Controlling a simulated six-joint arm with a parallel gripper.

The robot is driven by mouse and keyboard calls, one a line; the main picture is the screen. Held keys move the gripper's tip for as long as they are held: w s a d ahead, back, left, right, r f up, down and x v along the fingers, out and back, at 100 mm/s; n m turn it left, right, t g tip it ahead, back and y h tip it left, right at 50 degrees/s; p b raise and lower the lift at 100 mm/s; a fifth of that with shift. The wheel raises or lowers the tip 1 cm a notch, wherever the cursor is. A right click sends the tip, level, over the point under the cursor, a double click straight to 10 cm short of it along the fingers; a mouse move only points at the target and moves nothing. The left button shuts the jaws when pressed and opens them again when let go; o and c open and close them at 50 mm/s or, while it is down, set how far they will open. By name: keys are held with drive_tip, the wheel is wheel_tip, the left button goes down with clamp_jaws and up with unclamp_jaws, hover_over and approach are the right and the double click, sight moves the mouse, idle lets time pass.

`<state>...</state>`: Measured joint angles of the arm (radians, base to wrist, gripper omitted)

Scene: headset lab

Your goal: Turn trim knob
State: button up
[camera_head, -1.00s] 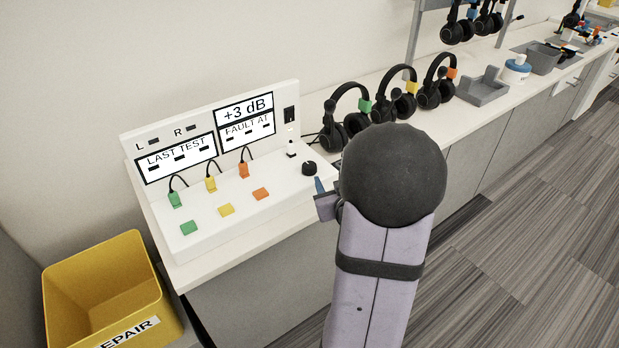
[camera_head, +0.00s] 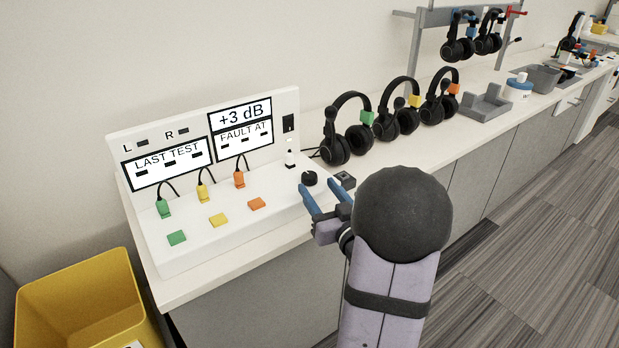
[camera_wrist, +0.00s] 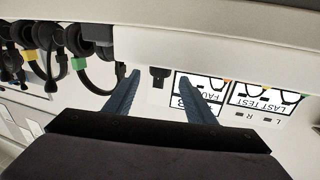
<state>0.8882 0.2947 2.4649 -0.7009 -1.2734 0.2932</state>
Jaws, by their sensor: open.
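The trim knob (camera_head: 309,179) is a small round black knob on the white sloped top of the test console (camera_head: 240,222), near its right end. My gripper (camera_head: 324,188) is open, with its two blue fingers spread just in front of and right of the knob. In the head view one fingertip appears close to the knob; I cannot tell whether it touches. The wrist view shows both blue fingers (camera_wrist: 158,76) apart with nothing held, and I cannot make out the knob there. The console's display (camera_head: 240,113) reads +3 dB.
A small dark block (camera_head: 345,180) lies right of the knob, close to my fingers. Three headsets (camera_head: 398,105) stand behind on the counter. Colored plugs and buttons (camera_head: 219,220) are left on the console. A yellow bin (camera_head: 80,300) is at lower left.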

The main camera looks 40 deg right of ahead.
sight(313, 181)
drive_tip(key=shift+x, duration=3.3)
drive_tip(key=shift+c, duration=0.3)
drive_tip(key=c, duration=1)
